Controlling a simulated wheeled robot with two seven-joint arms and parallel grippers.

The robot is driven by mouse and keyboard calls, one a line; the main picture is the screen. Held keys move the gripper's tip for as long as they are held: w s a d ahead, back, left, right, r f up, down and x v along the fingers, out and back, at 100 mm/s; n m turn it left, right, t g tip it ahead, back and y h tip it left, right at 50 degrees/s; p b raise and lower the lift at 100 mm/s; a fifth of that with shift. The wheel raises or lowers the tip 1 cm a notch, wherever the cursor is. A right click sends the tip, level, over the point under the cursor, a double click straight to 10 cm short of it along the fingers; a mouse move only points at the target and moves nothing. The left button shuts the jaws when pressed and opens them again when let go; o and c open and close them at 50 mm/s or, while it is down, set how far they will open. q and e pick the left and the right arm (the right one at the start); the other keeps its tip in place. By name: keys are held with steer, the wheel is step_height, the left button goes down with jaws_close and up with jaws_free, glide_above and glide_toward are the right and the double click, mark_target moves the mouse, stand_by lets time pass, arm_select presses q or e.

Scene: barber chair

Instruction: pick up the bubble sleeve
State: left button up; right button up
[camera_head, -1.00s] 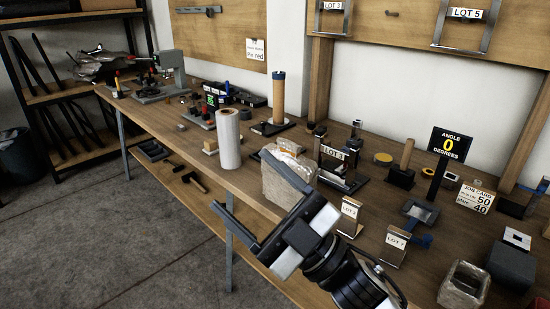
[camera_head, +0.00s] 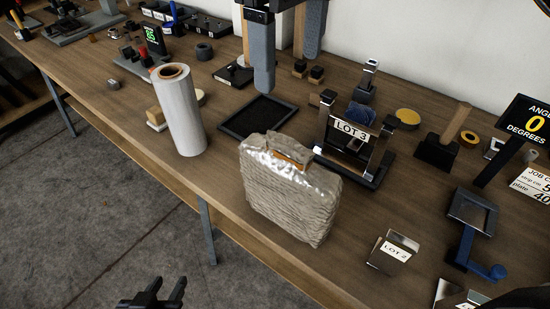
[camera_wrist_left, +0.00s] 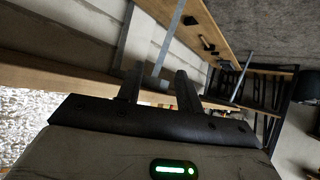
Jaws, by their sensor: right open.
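The bubble sleeve (camera_head: 290,200), a crinkled, silvery-grey block with some orange showing at its top, stands upright near the table's front edge. My right gripper (camera_head: 288,74) hangs in from the top, its two grey fingers apart and empty, above and behind the sleeve and not touching it. My left gripper (camera_head: 170,283) shows only its dark finger ends at the bottom edge, in front of the table. In the left wrist view its two fingers (camera_wrist_left: 158,88) are apart with nothing held. A crinkled, shiny surface, perhaps the sleeve, shows at that view's left edge.
A white roll (camera_head: 180,112) stands left of the sleeve. A black tray (camera_head: 258,117) lies behind it. The LOT 3 stand (camera_head: 352,140) is close at its right, with the LOT 2 holder (camera_head: 390,252) nearer the front. The wooden table (camera_head: 225,165) is bare just left of the sleeve.

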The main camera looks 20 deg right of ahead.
mark_target(282, 140)
step_height(282, 140, down, 10)
steer(key=shift+s+r+p, duration=0.1)
steer(key=shift+s+p, duration=0.05)
steer(key=shift+p, duration=0.15)
steer(key=shift+w+a+f+p, duration=0.15)
steer(key=shift+f+p, duration=0.15)
steer(key=shift+f, duration=1.15)
steer(key=shift+w+a+f+p, duration=0.15)
steer(key=shift+f+p, duration=0.1)
steer(key=shift+f, duration=1.2)
steer(key=shift+s, duration=0.1)
steer(key=c, duration=1.3)
